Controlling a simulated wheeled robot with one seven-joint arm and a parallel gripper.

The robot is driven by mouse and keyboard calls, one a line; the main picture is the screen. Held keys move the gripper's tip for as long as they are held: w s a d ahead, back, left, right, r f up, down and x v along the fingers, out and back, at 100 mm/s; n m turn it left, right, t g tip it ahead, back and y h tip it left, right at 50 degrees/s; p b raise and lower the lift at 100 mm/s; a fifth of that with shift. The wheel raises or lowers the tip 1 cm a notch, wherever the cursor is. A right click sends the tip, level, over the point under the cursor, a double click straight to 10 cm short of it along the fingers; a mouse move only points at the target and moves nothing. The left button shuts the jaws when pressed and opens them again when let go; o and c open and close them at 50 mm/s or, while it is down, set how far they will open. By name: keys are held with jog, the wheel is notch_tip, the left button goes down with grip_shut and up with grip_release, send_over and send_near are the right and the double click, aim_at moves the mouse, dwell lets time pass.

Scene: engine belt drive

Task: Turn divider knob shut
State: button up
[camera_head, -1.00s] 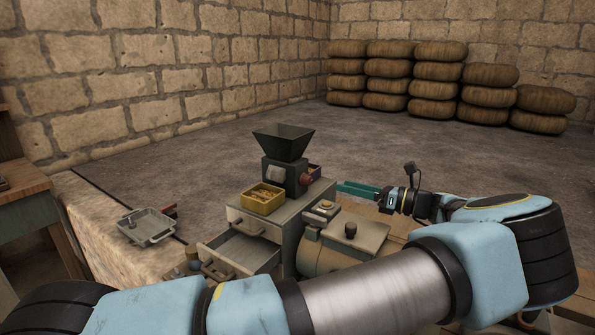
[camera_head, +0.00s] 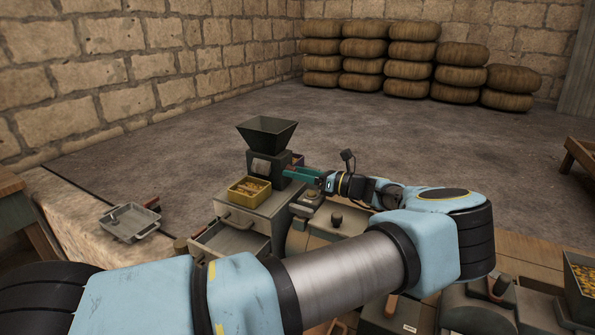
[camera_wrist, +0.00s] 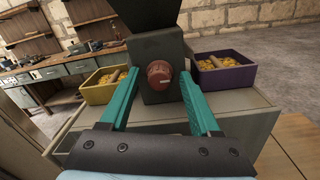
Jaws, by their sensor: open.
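The divider knob (camera_wrist: 159,75) is a round reddish-brown knob with a pale mark, on the side of the dark divider block (camera_wrist: 155,50) under a black hopper (camera_head: 266,134). In the wrist view my gripper (camera_wrist: 156,90) is open, its teal fingers on either side of the knob. Gaps show between the fingers and the knob, and whether the tips touch it cannot be told. In the head view my gripper (camera_head: 300,176) reaches the divider from the right and hides the knob.
A yellow bin (camera_head: 249,190) and a purple bin (camera_wrist: 223,73) of small yellow pieces flank the divider on the grey cabinet (camera_head: 262,216). The cabinet's drawer (camera_head: 231,243) stands open. A grey tray (camera_head: 130,222) lies on the ledge at left. Stacked sacks (camera_head: 390,60) stand far back.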

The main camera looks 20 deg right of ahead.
jog(key=shift+c, duration=0.3)
grip_shut()
jog(key=shift+f+b, duration=0.1)
jog(key=shift+b, duration=0.2)
jog(key=n+b, duration=0.3)
jog(key=b, duration=0.1)
jog(key=shift+f, duration=0.15)
jog(key=n+b, duration=0.5)
jog(key=shift+n+b, duration=0.4)
jog(key=n+b, duration=0.5)
jog(key=shift+r+n+h+b, duration=0.2)
jog(key=shift+n+h+b, duration=0.1)
jog(key=shift+n+b, duration=1.45)
jog(key=shift+n, duration=0.25)
